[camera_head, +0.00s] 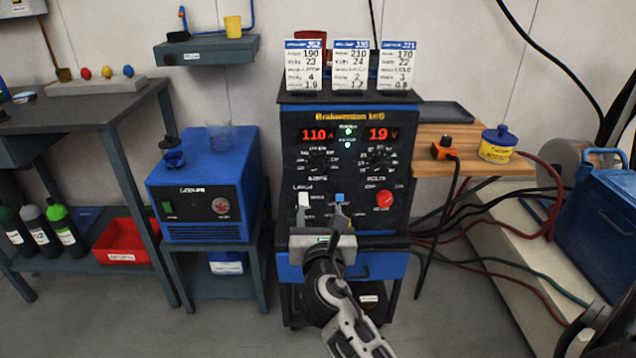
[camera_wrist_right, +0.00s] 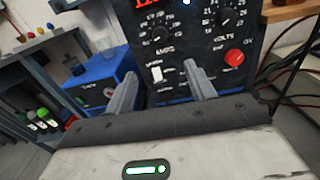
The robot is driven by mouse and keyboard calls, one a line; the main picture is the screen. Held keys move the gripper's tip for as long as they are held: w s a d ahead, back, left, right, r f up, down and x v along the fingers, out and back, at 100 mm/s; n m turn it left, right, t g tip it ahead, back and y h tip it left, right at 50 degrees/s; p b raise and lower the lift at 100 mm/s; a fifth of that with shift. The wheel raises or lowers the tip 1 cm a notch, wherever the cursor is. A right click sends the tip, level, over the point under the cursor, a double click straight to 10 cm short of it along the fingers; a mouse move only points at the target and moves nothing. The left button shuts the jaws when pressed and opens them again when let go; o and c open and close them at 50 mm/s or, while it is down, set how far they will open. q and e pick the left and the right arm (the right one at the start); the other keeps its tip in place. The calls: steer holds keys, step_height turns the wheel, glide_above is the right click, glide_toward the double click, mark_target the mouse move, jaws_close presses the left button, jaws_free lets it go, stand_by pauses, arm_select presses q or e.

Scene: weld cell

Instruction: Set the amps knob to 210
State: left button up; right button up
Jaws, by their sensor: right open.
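The welder (camera_head: 400,215) has a black front panel with red displays reading 110 A and 19 V. The amps knob (camera_head: 317,160) is the left dial, under the amps display; it also shows in the right wrist view (camera_wrist_right: 160,34). The volts knob (camera_head: 379,158) is to its right, and in the right wrist view (camera_wrist_right: 226,17) too. My right gripper (camera_head: 323,212) is open and empty, in front of the lower panel and below the amps knob; its two fingers show apart in the right wrist view (camera_wrist_right: 163,80). My left gripper is not in view.
A red knob (camera_head: 384,198) and a white switch (camera_head: 304,200) sit low on the panel. Three setting cards (camera_head: 351,65) stand on top; the middle one reads 210. A blue unit (camera_head: 200,190) stands left, a wooden shelf (camera_head: 455,168) right.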

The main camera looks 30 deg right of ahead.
mark_target(318, 169)
steer(key=b+x, duration=0.2)
steer(key=x, duration=1.2)
steer(key=shift+w+d+r+b, duration=0.2)
steer(key=shift+w+d+b, duration=0.05)
steer(key=shift+b, duration=0.1)
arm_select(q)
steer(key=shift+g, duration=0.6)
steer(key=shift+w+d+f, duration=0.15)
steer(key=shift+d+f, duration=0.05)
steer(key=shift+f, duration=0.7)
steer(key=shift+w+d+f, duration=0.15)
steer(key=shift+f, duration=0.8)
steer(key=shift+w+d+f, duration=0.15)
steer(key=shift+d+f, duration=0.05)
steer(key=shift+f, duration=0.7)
arm_select(e)
steer(key=shift+w+d, duration=0.4)
steer(key=shift+w, duration=0.2)
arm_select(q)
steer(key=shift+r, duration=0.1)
arm_select(e)
steer(key=c, duration=1)
